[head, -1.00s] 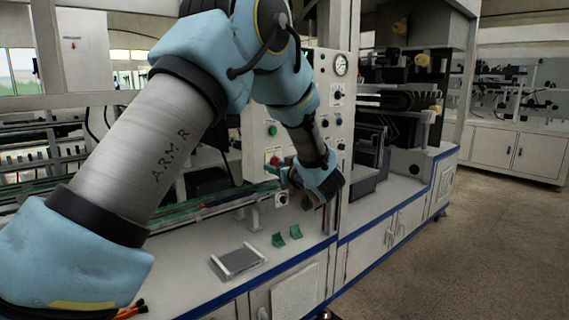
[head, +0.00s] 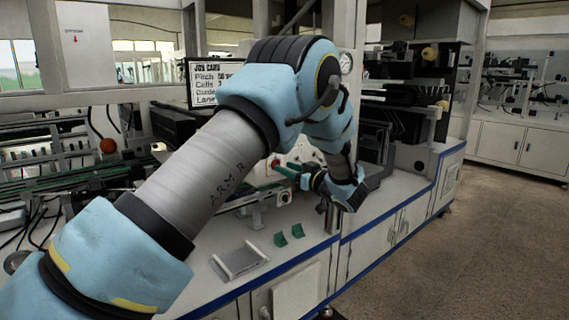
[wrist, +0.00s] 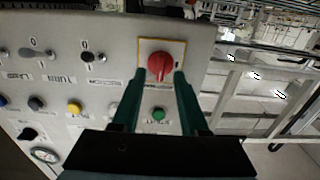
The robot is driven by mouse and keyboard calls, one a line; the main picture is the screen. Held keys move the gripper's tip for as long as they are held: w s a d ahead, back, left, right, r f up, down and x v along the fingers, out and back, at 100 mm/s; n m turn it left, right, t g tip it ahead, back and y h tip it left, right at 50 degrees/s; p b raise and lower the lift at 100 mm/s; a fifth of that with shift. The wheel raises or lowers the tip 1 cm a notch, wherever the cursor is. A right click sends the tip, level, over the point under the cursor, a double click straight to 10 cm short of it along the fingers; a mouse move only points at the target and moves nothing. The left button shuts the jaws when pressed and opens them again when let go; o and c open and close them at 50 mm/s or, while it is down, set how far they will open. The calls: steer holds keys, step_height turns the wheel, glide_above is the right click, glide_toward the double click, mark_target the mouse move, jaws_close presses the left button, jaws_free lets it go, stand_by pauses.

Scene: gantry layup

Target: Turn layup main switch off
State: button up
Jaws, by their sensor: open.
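The main switch is a red rotary knob (wrist: 160,67) on a yellow-edged plate, on the grey control panel (wrist: 110,60). In the wrist view its grip bar appears roughly upright in the picture. My gripper (wrist: 160,77) is open, and its two green fingers come up from below with one tip on each side of the knob's lower part. I cannot tell whether they touch it. In the head view, the red knob (head: 274,163) shows just beyond the tips of my gripper (head: 280,168); my arm hides much of the panel.
A green button (wrist: 158,114) sits between my fingers. Other switches and a yellow button (wrist: 75,107) are to the left. Rails (wrist: 255,75) lie right of the panel.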

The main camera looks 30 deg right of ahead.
steer(key=shift+w+a, duration=0.15)
steer(key=shift+w, duration=0.65)
steer(key=shift+c, duration=0.3)
jaws_close()
